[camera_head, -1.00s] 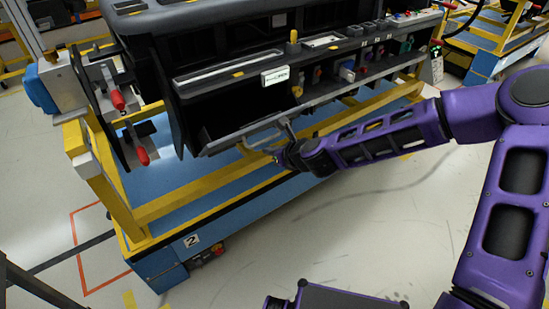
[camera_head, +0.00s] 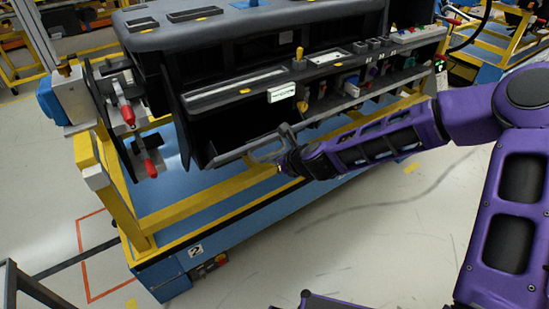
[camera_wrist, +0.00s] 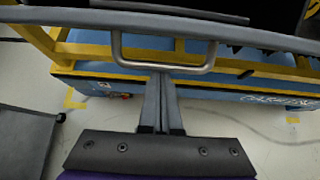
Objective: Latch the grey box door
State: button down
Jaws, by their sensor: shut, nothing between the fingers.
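The grey box door (camera_head: 238,152) hangs open under the dashboard module, its grey edge tilted outward and down. In the wrist view its edge (camera_wrist: 225,31) crosses the top as a long grey bar. A grey U-shaped handle (camera_wrist: 205,68) hangs from this edge; it also shows in the head view (camera_head: 287,132). My gripper (camera_wrist: 160,74) has its two fingers together with nothing between them. The fingertips overlap the handle's lower bar in the wrist view; contact cannot be told. In the head view my gripper (camera_head: 284,166) is just below the handle. The latch itself cannot be made out.
The dashboard module (camera_head: 205,35) sits on a yellow frame (camera_head: 215,196) over a blue cart base (camera_head: 165,278). Red-handled clamps (camera_head: 128,115) stand at its left. Grey floor (camera_head: 370,240) in front is clear. A dark grey object (camera_wrist: 25,145) is at the wrist view's lower left.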

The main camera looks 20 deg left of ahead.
jog(key=w+a+r+p, duration=0.1)
jog(key=r+p, duration=0.1)
jog(key=w+a+r+p, duration=0.1)
jog(key=a+r+p, duration=0.1)
jog(key=w+a+r+p, duration=0.1)
jog(key=r, duration=0.2)
jog(key=shift+w+a+p, duration=0.2)
jog(key=shift+w+p, duration=0.2)
jog(key=shift+w+a+r+p, duration=0.3)
jog(key=shift+w+a+r, duration=0.3)
jog(key=shift+a+r, duration=0.2)
jog(key=shift+r, duration=0.1)
jog(key=v, duration=1.7)
jog(key=shift+d+f+g+h, duration=0.3)
jog(key=shift+d+f+g, duration=0.05)
jog(key=shift+g, duration=0.05)
jog(key=shift+s, duration=0.1)
